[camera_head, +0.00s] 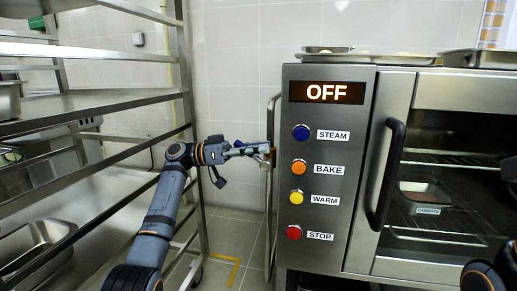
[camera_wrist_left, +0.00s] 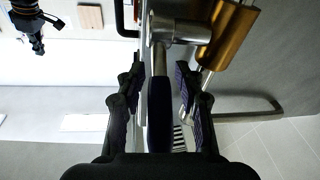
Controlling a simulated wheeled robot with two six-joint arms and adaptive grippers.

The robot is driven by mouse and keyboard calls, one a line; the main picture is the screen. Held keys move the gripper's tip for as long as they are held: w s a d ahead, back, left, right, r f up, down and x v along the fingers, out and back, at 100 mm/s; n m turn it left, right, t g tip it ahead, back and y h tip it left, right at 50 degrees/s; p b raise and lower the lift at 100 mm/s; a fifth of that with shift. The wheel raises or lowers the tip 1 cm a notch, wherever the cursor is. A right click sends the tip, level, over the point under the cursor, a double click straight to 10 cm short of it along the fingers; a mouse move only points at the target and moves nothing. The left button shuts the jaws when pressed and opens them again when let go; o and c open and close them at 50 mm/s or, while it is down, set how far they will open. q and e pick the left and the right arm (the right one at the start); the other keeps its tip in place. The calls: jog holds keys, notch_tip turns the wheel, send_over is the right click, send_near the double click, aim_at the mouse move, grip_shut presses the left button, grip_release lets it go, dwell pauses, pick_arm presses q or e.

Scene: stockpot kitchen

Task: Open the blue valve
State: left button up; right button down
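The blue valve's lever handle (camera_wrist_left: 160,125) shows in the left wrist view, running lengthwise between the fingers of my left gripper (camera_wrist_left: 160,92). Its silver valve body (camera_wrist_left: 180,29) is just beyond the fingertips. The fingers are apart on both sides of the handle, with gaps showing, so the gripper is open around it. In the head view my left gripper (camera_head: 258,150) is at the left side of the oven, where fingers and oven edge largely hide the valve. A dark gripper, apparently my right one (camera_wrist_left: 33,38), is at the wrist view's upper left, too small to read.
A brass cylinder (camera_wrist_left: 228,36) sits right beside the valve body. The steel oven (camera_head: 340,240) with an OFF display and several buttons stands right of my left gripper. A metal rack (camera_head: 190,110) with trays stands at left, close to my left arm.

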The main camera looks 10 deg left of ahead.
pick_arm(q)
jog(key=shift+r, duration=0.1)
notch_tip(320, 180, up, 10)
dwell(0.4)
